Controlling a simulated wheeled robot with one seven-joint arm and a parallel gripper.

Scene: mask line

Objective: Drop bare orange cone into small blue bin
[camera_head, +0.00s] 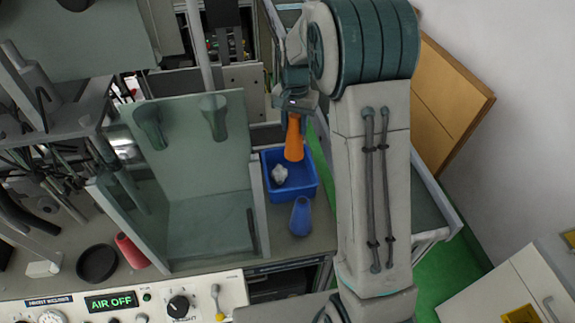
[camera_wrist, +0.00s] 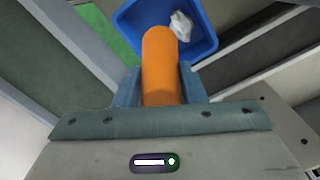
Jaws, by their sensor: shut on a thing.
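My gripper (camera_head: 295,104) is shut on the bare orange cone (camera_head: 294,140), which hangs down from it over the small blue bin (camera_head: 296,189). In the wrist view the orange cone (camera_wrist: 160,65) sits between the two fingers of my gripper (camera_wrist: 160,88), and its far end overlaps the opening of the blue bin (camera_wrist: 205,30). A crumpled white thing (camera_head: 279,174) lies in the bin; it also shows in the wrist view (camera_wrist: 181,25). The part of the bin behind the cone is hidden.
A blue cone (camera_head: 301,217) stands just in front of the bin. A clear-walled enclosure (camera_head: 190,150) is to the left. A red cylinder (camera_head: 132,251) and a black round dish (camera_head: 97,263) lie farther left. A control panel (camera_head: 130,303) runs along the front.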

